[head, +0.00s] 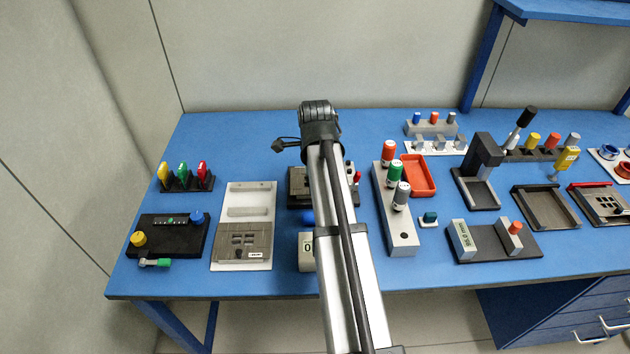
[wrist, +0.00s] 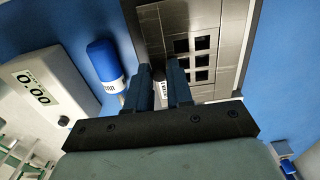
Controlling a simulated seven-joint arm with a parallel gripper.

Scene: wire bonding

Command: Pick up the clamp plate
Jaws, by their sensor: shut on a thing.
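The clamp plate, taken to be the grey metal plate (wrist: 205,25) with several square windows, lies within a black-edged fixture in the wrist view. My gripper (wrist: 161,78) is over its near edge, with two dark fingers shut on a small upright piece that bears a white label (wrist: 160,92). The fingers hide part of this piece. I cannot tell whether the plate is lifted. In the head view my arm hides the fingers and most of the dark fixture (head: 299,186) beneath them.
A similar windowed plate (head: 242,240) lies on a white base at left. A grey block with several capped bottles (head: 401,240) stands to the right.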

